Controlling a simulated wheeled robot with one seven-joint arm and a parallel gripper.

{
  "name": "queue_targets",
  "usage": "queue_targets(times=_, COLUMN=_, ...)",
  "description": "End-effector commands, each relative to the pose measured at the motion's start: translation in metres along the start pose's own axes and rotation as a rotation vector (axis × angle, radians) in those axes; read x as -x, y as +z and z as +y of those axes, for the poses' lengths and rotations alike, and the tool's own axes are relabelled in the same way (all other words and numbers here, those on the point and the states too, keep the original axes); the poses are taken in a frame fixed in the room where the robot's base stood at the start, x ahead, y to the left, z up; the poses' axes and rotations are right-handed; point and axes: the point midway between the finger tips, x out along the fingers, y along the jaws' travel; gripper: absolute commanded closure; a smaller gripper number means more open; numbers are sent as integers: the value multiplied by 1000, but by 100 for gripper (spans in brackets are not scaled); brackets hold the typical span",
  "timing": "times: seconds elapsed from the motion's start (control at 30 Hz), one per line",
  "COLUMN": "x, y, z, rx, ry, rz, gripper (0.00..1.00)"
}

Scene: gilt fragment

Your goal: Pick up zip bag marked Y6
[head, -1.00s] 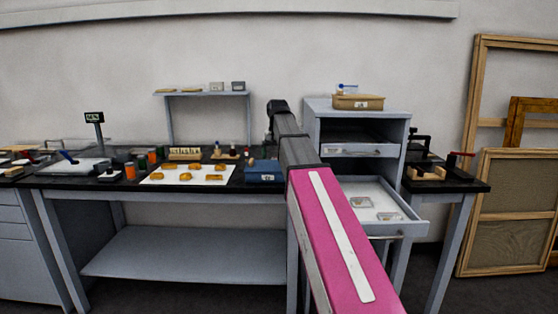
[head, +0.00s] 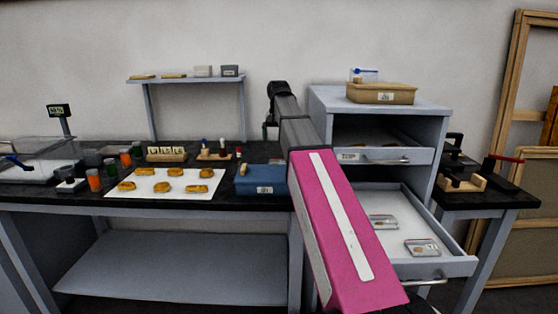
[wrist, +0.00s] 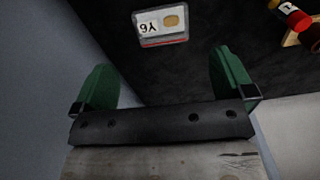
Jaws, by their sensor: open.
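The zip bag marked Y6 (wrist: 161,25) shows in the wrist view as a small clear bag. It has a white label, upside down here, a tan piece inside and a red strip along one edge. It lies flat on a dark surface. My gripper (wrist: 163,62) is open and empty, with its two green fingers spread apart. The bag lies beyond the fingertips, between their lines, and is not touched.
An open drawer (head: 455,266) holds two small clear bags (head: 383,222) (head: 422,248). A blue bin (head: 262,181) stands left of my arm. A red bottle (wrist: 292,15) is at the wrist view's upper right. A white sheet (head: 150,190) with golden fragments lies on the bench.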

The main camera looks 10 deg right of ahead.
Motion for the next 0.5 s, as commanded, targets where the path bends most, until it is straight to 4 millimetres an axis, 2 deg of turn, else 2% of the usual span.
queue_targets(times=0.17, x=-12, y=1, z=0, rx=0, ry=0, rz=-2, gripper=0)
queue_targets(times=0.4, x=-46, y=1, z=0, rx=0, ry=1, rz=-2, gripper=0)
queue_targets(times=0.5, x=-54, y=0, z=0, rx=0, ry=0, rz=0, gripper=0)
